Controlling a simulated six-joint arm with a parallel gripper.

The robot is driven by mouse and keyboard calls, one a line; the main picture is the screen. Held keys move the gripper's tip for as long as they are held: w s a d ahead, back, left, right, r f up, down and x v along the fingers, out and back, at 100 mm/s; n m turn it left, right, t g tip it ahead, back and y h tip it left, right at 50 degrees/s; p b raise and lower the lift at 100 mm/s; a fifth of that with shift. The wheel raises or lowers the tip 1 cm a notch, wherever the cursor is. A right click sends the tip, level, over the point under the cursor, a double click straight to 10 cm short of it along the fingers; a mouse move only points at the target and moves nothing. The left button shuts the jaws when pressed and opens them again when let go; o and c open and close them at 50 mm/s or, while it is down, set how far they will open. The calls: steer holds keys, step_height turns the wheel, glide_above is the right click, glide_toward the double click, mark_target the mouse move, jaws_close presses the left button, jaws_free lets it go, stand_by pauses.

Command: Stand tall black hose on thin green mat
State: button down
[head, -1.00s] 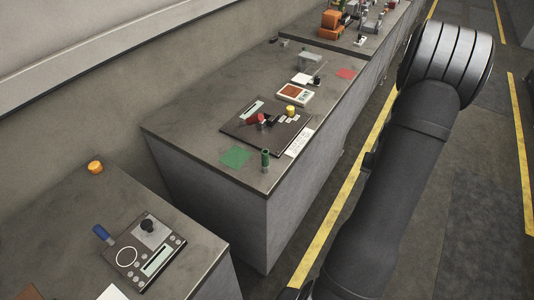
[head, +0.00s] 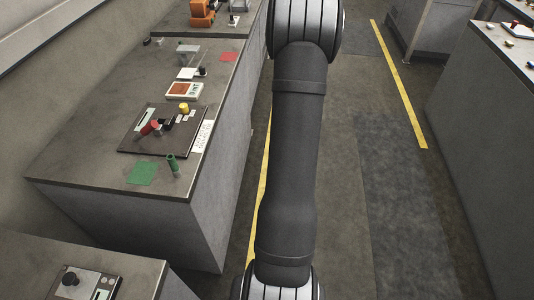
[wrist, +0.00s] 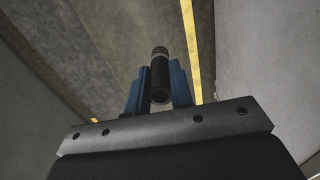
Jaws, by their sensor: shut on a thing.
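My gripper (wrist: 160,90) shows in the wrist view, its two blue fingers shut on a black hose (wrist: 160,72). The hose is a dark cylinder with a ribbed far end, held between the fingers above the floor. The gripper and hose are not visible in the head view, where only my arm shows. The thin green mat (head: 142,173) lies flat on the near end of the middle bench, left of my arm. Nothing stands on the mat.
A green cylinder (head: 172,164) stands just right of the mat. Behind it is a dark panel (head: 130,149) with red and yellow parts. Another bench (head: 490,130) stands at the right.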

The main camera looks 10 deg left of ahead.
steer(key=w+a+r+m, duration=0.2)
steer(key=w+r, duration=0.4)
steer(key=r, duration=0.5)
step_height(320, 180, up, 8)
steer(key=n, duration=1.1)
glide_above(143, 173)
steer(key=shift+f, duration=0.1)
steer(key=shift+f, duration=3.35)
steer(key=shift+f, duration=0.6)
steer(key=c, duration=1.2)
jaws_free()
